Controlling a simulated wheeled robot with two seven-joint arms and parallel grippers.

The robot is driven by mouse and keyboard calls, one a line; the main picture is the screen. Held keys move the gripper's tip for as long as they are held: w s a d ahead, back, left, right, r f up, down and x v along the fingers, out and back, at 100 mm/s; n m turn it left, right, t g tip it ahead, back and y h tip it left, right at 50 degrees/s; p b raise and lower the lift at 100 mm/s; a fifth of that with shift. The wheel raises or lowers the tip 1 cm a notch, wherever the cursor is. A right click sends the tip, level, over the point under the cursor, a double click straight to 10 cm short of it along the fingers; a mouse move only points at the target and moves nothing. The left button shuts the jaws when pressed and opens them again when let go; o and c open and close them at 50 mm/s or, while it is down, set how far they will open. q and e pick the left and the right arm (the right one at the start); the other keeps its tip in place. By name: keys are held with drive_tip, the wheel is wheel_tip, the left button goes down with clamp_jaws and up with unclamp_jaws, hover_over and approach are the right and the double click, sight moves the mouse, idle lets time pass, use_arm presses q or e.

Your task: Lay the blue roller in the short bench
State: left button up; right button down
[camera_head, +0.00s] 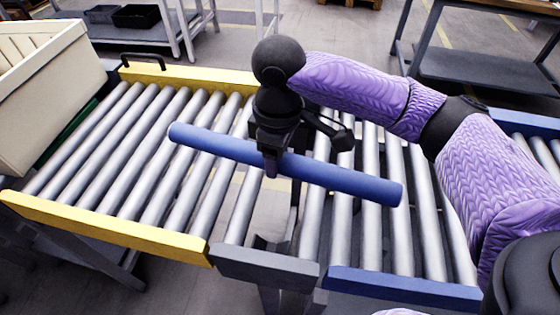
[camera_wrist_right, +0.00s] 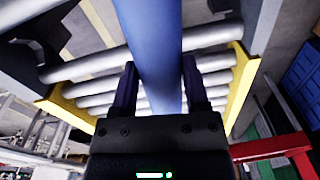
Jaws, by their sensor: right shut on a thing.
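My right gripper (camera_head: 270,163) is shut on the middle of the blue roller (camera_head: 350,183). The roller hangs roughly level above the benches, slanting across the rows of grey rollers, its right end nearer the front. In the right wrist view the blue roller (camera_wrist_right: 150,40) runs between the two dark fingers (camera_wrist_right: 158,92). Below it, a short bench section with a dark grey front rail (camera_head: 265,266) sits between the yellow and blue benches. A gap between grey rollers shows in this section. Its far side is hidden by my gripper and arm. My left gripper is out of view.
The yellow-railed bench (camera_head: 110,228) with several grey rollers lies to the left, carrying a cream crate (camera_head: 40,95). The blue-railed bench (camera_head: 400,289) lies to the right, partly behind my right arm. Tables and dark bins (camera_head: 135,16) stand farther back.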

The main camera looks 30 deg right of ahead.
drive_tip(key=w+d+f+n+p, duration=0.2)
drive_tip(key=w+d+n, duration=0.45)
drive_tip(key=n, duration=1.25)
use_arm(q)
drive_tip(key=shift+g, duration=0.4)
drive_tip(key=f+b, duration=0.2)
drive_tip(key=b, duration=0.1)
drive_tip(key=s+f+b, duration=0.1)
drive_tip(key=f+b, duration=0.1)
drive_tip(key=b, duration=0.2)
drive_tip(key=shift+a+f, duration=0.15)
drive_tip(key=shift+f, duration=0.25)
use_arm(e)
wheel_tip(320, 180, down, 10)
drive_tip(key=shift+w+a+n, duration=0.2)
drive_tip(key=shift+a+n, duration=0.1)
drive_tip(key=shift+r, duration=0.1)
unclamp_jaws()
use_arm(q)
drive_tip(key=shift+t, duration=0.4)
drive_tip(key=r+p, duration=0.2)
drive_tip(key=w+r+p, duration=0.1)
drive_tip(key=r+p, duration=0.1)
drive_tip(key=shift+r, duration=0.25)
use_arm(e)
wheel_tip(320, 180, up, 10)
drive_tip(key=shift+f, duration=0.1)
